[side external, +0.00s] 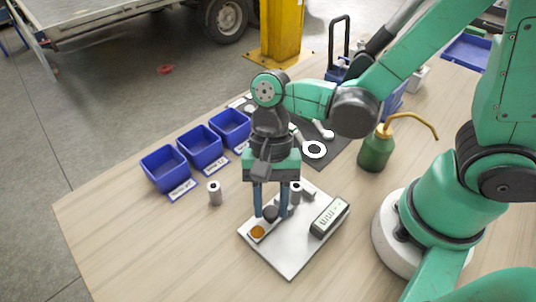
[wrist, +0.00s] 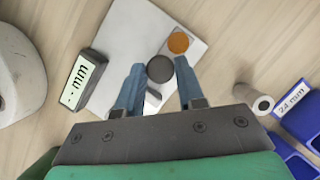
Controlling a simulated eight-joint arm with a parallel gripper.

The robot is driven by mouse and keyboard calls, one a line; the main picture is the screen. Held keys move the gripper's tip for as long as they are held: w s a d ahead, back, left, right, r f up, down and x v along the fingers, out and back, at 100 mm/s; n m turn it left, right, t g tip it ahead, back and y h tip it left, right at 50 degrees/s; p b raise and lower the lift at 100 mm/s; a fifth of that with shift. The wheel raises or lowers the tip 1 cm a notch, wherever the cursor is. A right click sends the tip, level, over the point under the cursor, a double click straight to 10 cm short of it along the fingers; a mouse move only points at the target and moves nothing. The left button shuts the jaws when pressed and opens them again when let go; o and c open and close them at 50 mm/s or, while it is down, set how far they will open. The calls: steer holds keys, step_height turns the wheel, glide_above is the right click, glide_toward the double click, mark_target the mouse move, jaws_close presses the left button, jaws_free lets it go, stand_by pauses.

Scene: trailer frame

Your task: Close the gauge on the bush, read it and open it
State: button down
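The gauge is a white plate (side external: 285,255) on the table, with a dark round knob (side external: 270,213), an orange disc (side external: 257,232) and a display (side external: 329,217). In the wrist view the display (wrist: 80,81) shows dashes before "mm". My gripper (side external: 270,210) points down over the plate, open, its blue fingers on either side of the dark knob (wrist: 160,69). Whether they touch it I cannot tell. A grey bush (side external: 296,192) stands behind the fingers at the plate's far part; in the wrist view the gripper mostly hides that area.
Another grey bush (side external: 215,193) stands on the table left of the plate. Three blue bins (side external: 165,168) with labels line the left edge; one label (wrist: 292,97) reads 24 mm. A dark mat (side external: 330,152) with a white ring lies behind. A green oil can (side external: 376,150) stands right.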

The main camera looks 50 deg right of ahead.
mark_target(275, 197)
steer(key=shift+d, duration=0.6)
steer(key=c, duration=0.5)
jaws_free()
steer(key=shift+c, duration=0.2)
steer(key=shift+r, duration=0.1)
steer(key=shift+v, duration=2.7)
steer(key=w+d+r+n+t+h, duration=0.1)
steer(key=w+d+r+n+t, duration=0.1)
steer(key=d+n+t, duration=0.2)
steer(key=w+d+r+n+t+h, duration=0.2)
steer(key=w+d+r+n+t, duration=0.1)
steer(key=d+n+t, duration=0.2)
steer(key=shift+d+t, duration=0.7)
steer(key=shift+d, duration=0.45)
